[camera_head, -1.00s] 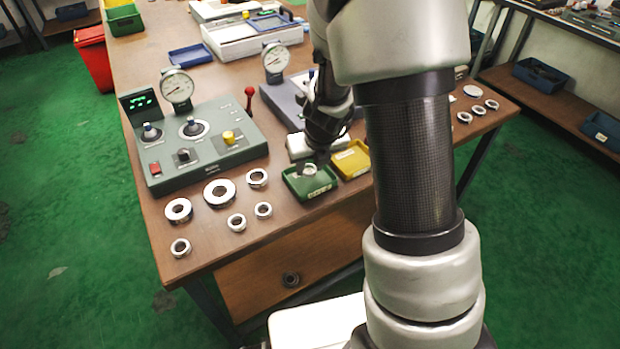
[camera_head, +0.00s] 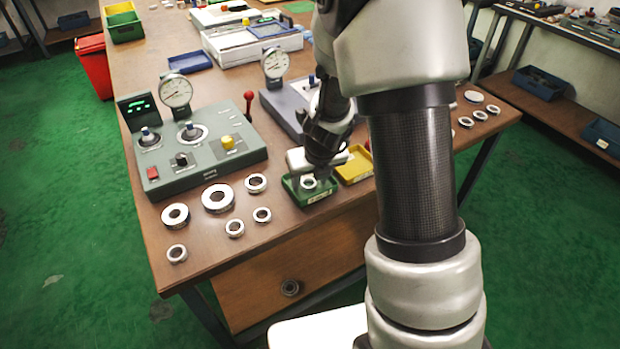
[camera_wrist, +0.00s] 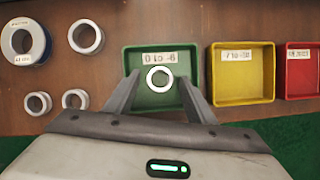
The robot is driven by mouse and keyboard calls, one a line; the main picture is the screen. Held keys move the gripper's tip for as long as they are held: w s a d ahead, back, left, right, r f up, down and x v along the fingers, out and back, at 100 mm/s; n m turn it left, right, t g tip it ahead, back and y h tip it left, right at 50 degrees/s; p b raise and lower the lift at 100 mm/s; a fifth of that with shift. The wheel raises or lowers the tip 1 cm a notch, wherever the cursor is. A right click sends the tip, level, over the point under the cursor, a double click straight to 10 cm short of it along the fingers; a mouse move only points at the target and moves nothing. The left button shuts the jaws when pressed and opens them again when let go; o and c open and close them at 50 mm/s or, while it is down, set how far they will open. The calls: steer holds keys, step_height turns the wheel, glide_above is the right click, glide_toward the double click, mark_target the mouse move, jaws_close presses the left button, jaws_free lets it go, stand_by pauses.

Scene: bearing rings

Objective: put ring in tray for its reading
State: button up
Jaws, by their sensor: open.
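A metal ring (camera_wrist: 159,78) lies inside the green tray (camera_wrist: 132,58), and it also shows in the head view (camera_head: 309,183). The green tray (camera_head: 298,200) sits near the table's front edge, with a white label on its wall. My gripper (camera_wrist: 157,80) is open above the green tray, its fingers apart on either side of the ring. Whether the fingers are above or inside the tray is hard to tell. A yellow tray (camera_wrist: 243,85) and a red tray (camera_wrist: 298,80) stand to the right, both empty in the wrist view.
Several loose rings (camera_head: 217,198) lie left of the green tray. The grey-green gauge station (camera_head: 200,160) with a dial (camera_head: 175,90) stands behind them. More rings (camera_head: 479,115) lie at the table's right. The red tray is hidden behind my arm in the head view.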

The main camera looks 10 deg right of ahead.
steer(key=s+a+r+n+y+p, duration=0.1)
steer(key=s+r+n+p, duration=0.1)
steer(key=s+r+n, duration=0.5)
steer(key=s+a+r+n+p, duration=0.1)
steer(key=a+r+n+p, duration=0.2)
steer(key=r, duration=0.7)
steer(key=s+r+n+y+p, duration=0.15)
steer(key=s+r+n, duration=0.25)
steer(key=r+n, duration=0.4)
steer(key=s+d+r+n+h, duration=0.1)
steer(key=s+d+r+n, duration=0.1)
steer(key=s+r+n, duration=0.2)
steer(key=s+d+r+n+t+h, duration=0.1)
steer(key=s+d+r+n+h, duration=0.1)
steer(key=s+n, duration=0.5)
steer(key=r+n, duration=0.1)
steer(key=n, duration=0.4)
steer(key=shift+s+d+r+n, duration=0.2)
steer(key=shift+s+r+n, duration=0.1)
steer(key=shift+s+r, duration=0.1)
steer(key=shift+a, duration=0.1)
